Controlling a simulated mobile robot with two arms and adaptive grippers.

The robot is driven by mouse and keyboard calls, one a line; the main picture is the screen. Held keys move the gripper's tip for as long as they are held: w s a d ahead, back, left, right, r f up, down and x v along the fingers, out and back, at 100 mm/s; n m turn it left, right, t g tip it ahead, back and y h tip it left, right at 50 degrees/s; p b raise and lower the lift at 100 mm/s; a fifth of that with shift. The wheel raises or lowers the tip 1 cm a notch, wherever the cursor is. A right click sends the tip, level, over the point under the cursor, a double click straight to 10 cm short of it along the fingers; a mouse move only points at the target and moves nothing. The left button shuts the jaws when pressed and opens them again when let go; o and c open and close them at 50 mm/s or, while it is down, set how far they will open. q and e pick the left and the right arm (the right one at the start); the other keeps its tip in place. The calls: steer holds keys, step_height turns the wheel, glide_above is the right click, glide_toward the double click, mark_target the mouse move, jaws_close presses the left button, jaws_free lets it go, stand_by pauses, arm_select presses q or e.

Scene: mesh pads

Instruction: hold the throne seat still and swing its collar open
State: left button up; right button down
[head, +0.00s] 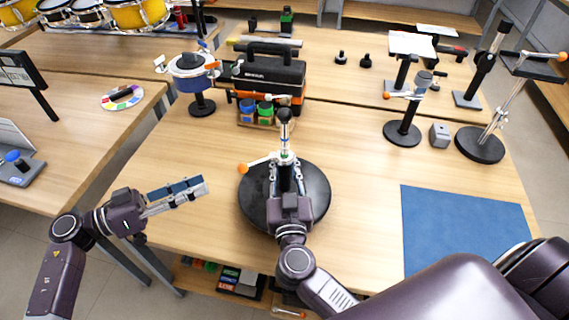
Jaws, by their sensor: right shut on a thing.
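A wide round black disc (317,201), which I take to be the throne seat, lies flat near the table's front edge, with an upright post (285,131) at its middle. A light metal collar (285,157) is around the post, and its lever reaches left to an orange knob (243,168). My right gripper (286,175) comes in from the front and is shut on the post below the collar. My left gripper (182,196) is left of the disc, apart from it, its fingers pointing right. Blue blocks show along its fingers; whether it is open or shut is unclear.
Behind the post stand a black toolbox (268,72) and a small rack with blue and green knobs (256,111). A blue drum-like piece (193,80) is at the back left. Stands (402,132) are at the right. A blue mat (460,225) lies front right.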

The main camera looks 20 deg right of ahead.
arm_select(q)
steer(key=shift+r, duration=0.25)
stand_by(0.7)
stand_by(0.3)
